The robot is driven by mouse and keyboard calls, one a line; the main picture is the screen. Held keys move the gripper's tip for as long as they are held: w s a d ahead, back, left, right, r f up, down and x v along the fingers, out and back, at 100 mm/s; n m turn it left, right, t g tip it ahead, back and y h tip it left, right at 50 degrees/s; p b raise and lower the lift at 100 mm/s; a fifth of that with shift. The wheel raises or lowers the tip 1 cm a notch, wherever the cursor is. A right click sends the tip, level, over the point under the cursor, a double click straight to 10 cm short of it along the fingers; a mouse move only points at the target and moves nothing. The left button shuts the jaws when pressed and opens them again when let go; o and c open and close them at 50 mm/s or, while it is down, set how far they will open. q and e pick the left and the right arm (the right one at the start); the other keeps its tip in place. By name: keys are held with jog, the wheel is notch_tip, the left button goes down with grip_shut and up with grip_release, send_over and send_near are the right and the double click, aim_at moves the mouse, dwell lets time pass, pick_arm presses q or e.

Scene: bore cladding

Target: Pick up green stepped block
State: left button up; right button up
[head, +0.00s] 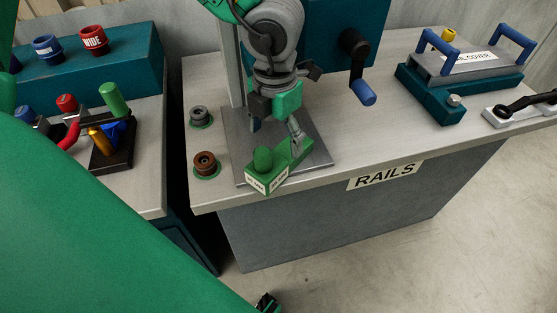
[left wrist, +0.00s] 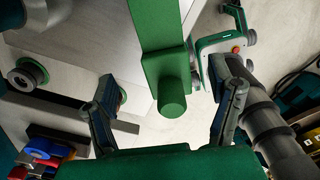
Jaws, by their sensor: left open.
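The green stepped block (head: 299,152) sits at the front of a grey plate (head: 235,150) on the bench. My left gripper (head: 277,134) is open above the block, pointing down. In the left wrist view its fingers (left wrist: 168,105) stand either side of the knob, apart from it. My right gripper is not in view.
A post and a teal box with a black crank (head: 354,47) stand behind. Two round fittings (head: 205,163) lie left of the plate. A teal fixture with blue handles (head: 465,70) is at the right. A tool rack (head: 112,150) stands on the left bench, across a gap.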

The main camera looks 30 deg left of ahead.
aim_at(277, 155)
pick_arm(q)
jog(key=shift+s+f, duration=0.15)
jog(key=shift+f, duration=0.65)
jog(key=f+b, duration=0.2)
jog(key=f, duration=0.2)
jog(key=shift+d+f, duration=0.2)
jog(key=shift+r, duration=0.15)
jog(key=c, duration=1.6)
